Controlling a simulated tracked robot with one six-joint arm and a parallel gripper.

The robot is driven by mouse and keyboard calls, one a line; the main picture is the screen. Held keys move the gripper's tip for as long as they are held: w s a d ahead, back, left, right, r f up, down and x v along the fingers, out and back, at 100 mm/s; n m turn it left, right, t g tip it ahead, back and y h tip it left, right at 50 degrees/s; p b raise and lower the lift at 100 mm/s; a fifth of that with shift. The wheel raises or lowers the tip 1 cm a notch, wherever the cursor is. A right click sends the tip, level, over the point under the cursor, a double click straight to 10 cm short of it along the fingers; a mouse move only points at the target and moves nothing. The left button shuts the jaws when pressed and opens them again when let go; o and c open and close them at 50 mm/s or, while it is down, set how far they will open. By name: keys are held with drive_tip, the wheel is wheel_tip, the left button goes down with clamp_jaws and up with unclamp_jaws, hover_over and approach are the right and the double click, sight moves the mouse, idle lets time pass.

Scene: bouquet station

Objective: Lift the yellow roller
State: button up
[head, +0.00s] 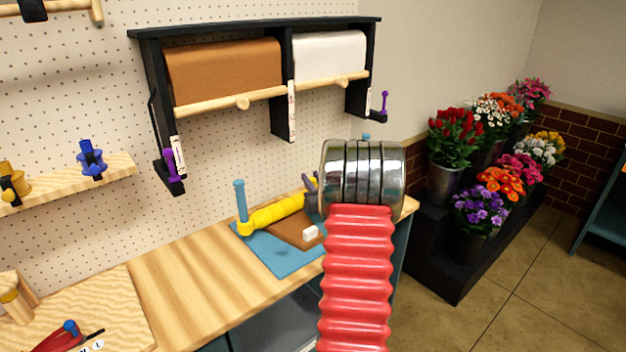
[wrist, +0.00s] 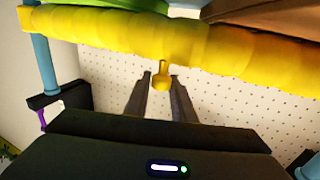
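The yellow roller (head: 275,213) lies over the blue mat (head: 277,257) on the wooden bench, its left end beside an upright blue post (head: 241,205). In the wrist view the roller (wrist: 235,50) spans the top of the picture, with a small yellow knob (wrist: 162,80) sticking out from it. My gripper (wrist: 161,80) has its two dark fingers on either side of this knob, with narrow gaps seeming to show; contact is hard to judge. In the head view my arm's silver end hides most of the gripper and the roller's right side.
A brown sheet (head: 285,232) and a small white block (head: 310,233) lie on the mat. A black rack (head: 285,85) with brown and white paper rolls hangs above on the pegboard. Flower buckets (head: 444,185) stand on the right. The bench's middle (head: 195,285) is clear.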

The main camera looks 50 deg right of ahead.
clamp_jaws()
wheel_tip(320, 180, up, 11)
idle(0.8)
drive_tip(key=shift+d+r, duration=0.1)
drive_tip(key=shift+o, duration=0.8)
unclamp_jaws()
drive_tip(key=o, duration=0.3)
drive_tip(key=shift+f, duration=0.2)
drive_tip(key=shift+s, duration=0.1)
